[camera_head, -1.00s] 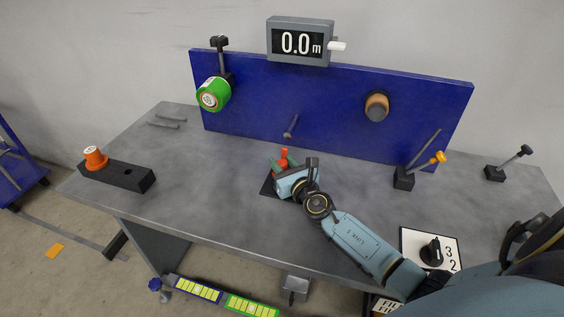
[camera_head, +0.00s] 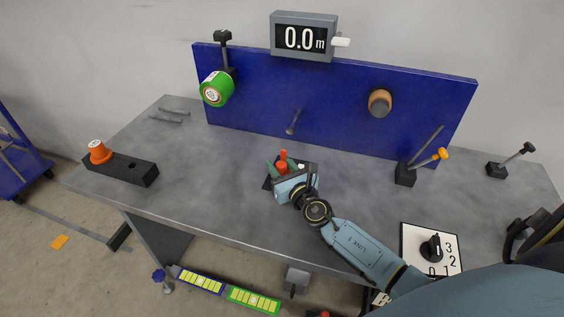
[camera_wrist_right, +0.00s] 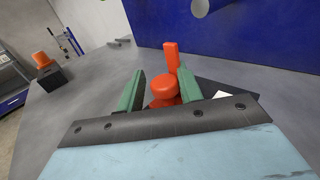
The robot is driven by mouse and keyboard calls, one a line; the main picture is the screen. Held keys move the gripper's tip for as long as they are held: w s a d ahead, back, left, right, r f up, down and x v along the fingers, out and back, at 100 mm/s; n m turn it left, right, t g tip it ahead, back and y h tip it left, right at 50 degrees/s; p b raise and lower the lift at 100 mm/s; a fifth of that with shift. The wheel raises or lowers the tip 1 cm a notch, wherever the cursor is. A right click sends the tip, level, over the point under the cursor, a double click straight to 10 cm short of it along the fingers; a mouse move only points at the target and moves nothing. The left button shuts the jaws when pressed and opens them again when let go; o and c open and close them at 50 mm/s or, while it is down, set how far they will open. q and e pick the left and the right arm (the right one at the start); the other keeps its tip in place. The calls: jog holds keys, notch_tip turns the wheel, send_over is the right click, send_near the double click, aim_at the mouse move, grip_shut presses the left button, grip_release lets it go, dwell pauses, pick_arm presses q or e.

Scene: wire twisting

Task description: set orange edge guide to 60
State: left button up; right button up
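An orange-red guide (camera_head: 282,156), an upright block with a round knob, stands on a dark plate (camera_head: 268,184) near the middle of the table. In the right wrist view the upright block (camera_wrist_right: 171,55) rises behind the knob (camera_wrist_right: 163,92). My right gripper (camera_head: 282,168) is at the guide, its green fingers on either side of the knob. In the wrist view the fingers (camera_wrist_right: 161,88) are apart, with a small gap at the left of the knob; contact at the right is unclear. No scale reading can be made out. My left gripper is not in view.
A blue panel (camera_head: 335,105) with a green spool (camera_head: 217,88) and a 0.0 m display (camera_head: 304,38) stands behind. An orange cone (camera_head: 99,152) sits on a black block at left. An orange-knobbed lever (camera_head: 442,154) and a numbered dial (camera_head: 431,248) are at right.

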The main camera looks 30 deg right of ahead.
jog(key=shift+o, duration=1.2)
jog(key=shift+s, duration=0.1)
jog(key=shift+s, duration=0.4)
jog(key=s, duration=0.8)
jog(key=s+a, duration=0.1)
jog(key=s, duration=0.3)
jog(key=shift+s+b, duration=0.2)
jog(key=shift+b, duration=0.1)
